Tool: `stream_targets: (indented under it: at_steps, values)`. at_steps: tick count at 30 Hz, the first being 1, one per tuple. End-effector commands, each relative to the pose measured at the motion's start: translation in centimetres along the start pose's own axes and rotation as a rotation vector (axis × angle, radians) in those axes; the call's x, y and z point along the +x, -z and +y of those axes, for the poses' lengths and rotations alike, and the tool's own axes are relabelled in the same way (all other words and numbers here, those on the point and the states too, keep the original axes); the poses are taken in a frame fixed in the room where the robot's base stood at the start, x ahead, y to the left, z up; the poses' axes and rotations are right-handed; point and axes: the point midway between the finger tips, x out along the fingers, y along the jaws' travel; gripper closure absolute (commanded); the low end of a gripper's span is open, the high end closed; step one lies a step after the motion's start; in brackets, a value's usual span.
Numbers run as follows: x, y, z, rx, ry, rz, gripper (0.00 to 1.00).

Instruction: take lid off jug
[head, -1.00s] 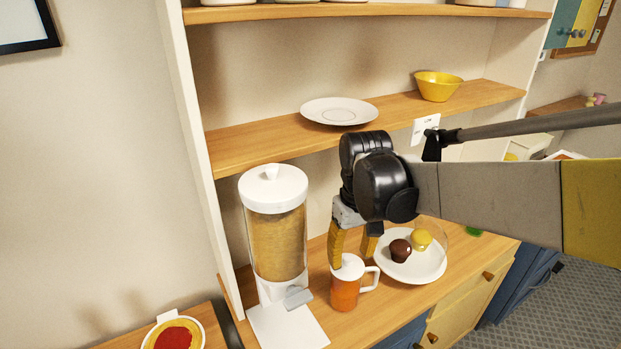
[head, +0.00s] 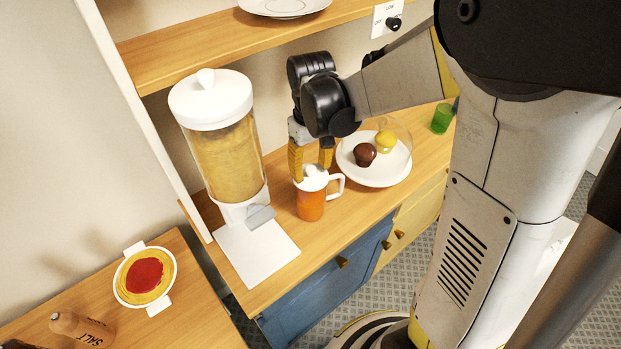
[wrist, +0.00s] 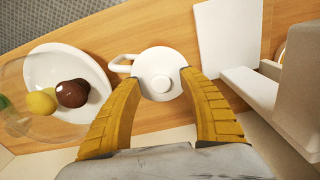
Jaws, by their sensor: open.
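The jug (head: 310,203) is orange with a white handle and stands upright on the wooden counter. Its white lid (head: 314,177) is on top; in the wrist view the round lid (wrist: 160,73) with its small knob faces the camera. My gripper (head: 312,176) points down over the jug, its yellow fingers open. In the wrist view the fingers (wrist: 159,82) reach to either side of the lid's near part, with nothing gripped. I cannot tell whether a finger touches the lid.
A cereal dispenser (head: 224,160) stands left of the jug on a white base. A white plate (head: 371,178) with a dark and a yellow cupcake under a clear dome is to the right, and a green cup (head: 442,117) is beyond. A shelf (head: 190,45) runs above.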

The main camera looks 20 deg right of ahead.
Motion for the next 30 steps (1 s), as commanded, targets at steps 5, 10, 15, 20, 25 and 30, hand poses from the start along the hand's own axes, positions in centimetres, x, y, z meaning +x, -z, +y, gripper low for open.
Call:
stream_targets:
  at_steps: [5, 10, 15, 20, 25, 30]
  values:
    - [0.80, -0.01, -0.03, 0.000, 0.000, 0.000, 0.50]
    - [0.73, -0.01, -0.04, 0.000, 0.000, 0.000, 0.58]
    - [0.72, -0.01, -0.04, 0.000, 0.000, 0.000, 1.00]
    - [0.71, -0.01, -0.04, 0.000, 0.000, 0.000, 1.00]
    - [0.70, -0.01, -0.04, 0.000, 0.000, 0.000, 1.00]
    - [-0.02, -0.01, -0.04, 0.000, 0.000, 0.000, 1.00]
